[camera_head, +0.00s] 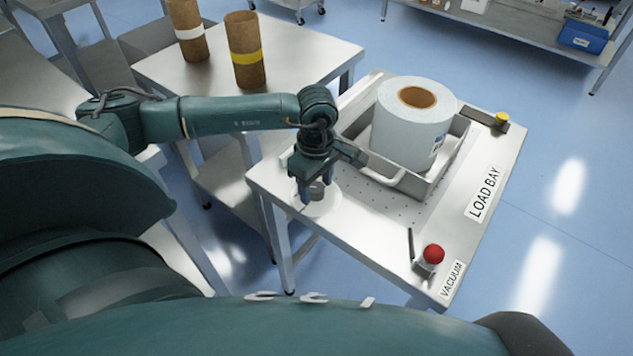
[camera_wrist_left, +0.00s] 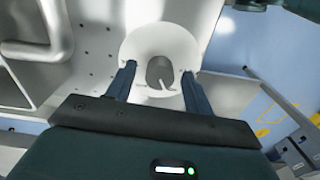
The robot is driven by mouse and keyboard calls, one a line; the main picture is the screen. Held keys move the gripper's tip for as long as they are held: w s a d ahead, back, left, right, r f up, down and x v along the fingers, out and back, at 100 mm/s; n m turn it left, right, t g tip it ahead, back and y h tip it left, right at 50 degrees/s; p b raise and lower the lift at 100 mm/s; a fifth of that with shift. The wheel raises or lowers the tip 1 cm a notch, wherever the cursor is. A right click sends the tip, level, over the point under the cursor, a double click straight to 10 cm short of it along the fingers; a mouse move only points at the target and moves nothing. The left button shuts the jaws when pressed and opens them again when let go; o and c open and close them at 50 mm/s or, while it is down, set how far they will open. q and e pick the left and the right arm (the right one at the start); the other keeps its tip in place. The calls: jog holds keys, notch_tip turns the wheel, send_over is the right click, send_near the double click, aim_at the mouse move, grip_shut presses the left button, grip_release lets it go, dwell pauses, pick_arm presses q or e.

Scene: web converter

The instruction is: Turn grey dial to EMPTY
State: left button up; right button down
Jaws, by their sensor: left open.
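The grey dial (camera_head: 317,191) is a small knob on a round white plate (camera_head: 325,208) at the left corner of the load bay table. In the left wrist view the knob (camera_wrist_left: 160,70) sits near the middle of the white plate (camera_wrist_left: 143,42), with a pale pointer mark at its lower edge. No lettering such as EMPTY is readable on the plate. My left gripper (camera_head: 316,196) points down over the dial. Its fingers (camera_wrist_left: 158,84) are open, one on each side of the knob, with visible gaps. I cannot tell their exact height. My right gripper is not in view.
A grey tray (camera_head: 432,186) with a handle holds a large white roll (camera_head: 408,130) close beside my left gripper. A red button (camera_head: 433,254) stands by the VACUUM label, and a yellow knob (camera_head: 502,118) at the far corner. Two brown rolls stand on another table (camera_head: 300,55).

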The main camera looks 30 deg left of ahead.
pick_arm(q)
jog(key=c, duration=1)
jog(key=shift+o, duration=0.2)
